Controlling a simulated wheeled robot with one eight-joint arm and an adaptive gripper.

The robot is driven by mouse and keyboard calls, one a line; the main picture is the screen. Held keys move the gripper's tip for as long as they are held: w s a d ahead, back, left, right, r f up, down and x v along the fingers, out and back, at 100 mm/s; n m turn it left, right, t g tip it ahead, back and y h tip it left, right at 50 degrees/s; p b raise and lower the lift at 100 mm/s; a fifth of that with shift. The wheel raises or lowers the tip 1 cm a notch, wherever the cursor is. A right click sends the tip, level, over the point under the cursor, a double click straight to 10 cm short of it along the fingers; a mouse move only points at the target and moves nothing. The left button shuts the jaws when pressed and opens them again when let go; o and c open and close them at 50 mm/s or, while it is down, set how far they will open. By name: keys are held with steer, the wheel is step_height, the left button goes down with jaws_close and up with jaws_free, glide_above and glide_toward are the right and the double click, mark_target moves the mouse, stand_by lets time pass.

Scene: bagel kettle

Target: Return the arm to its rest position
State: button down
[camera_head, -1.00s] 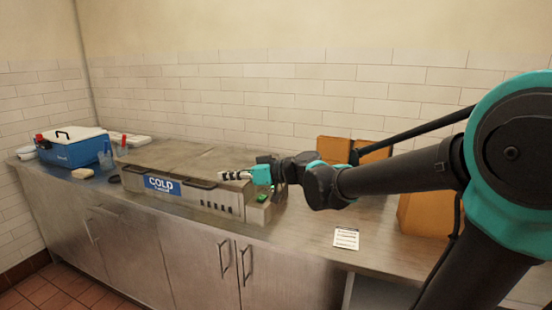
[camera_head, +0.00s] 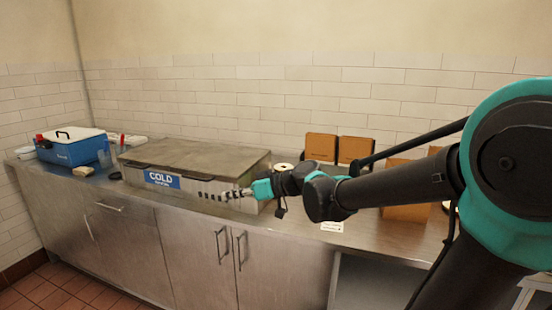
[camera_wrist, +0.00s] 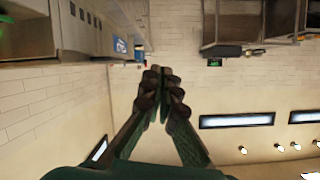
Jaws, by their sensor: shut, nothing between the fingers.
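My gripper (camera_head: 240,194) is in front of the right part of the cold station's front face in the head view. Its fingers point left and it holds nothing. In the wrist view my gripper (camera_wrist: 163,72) has its fingertips together. My black and teal arm reaches in from the right side of the head view.
A steel cold station (camera_head: 205,158) with a closed lid and a blue COLD label stands on the counter (camera_head: 370,232). A blue cooler (camera_head: 75,150) stands at the far left. Brown boxes (camera_head: 321,147) stand along the back wall. A white card (camera_head: 332,227) lies near the front edge.

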steer(key=s+d+f+m+h, duration=0.3)
steer(key=s+d+f+h, duration=0.1)
steer(key=d+f, duration=0.4)
steer(key=s+d+f+m+h, duration=0.4)
steer(key=d+f, duration=0.4)
steer(key=d, duration=0.5)
steer(key=s+d+f+m+h, duration=0.4)
steer(key=d+f, duration=0.4)
steer(key=d, duration=0.3)
steer(key=shift+s+f+g+h, duration=0.15)
steer(key=shift+s+g+h, duration=0.15)
steer(key=shift+s+h, duration=0.2)
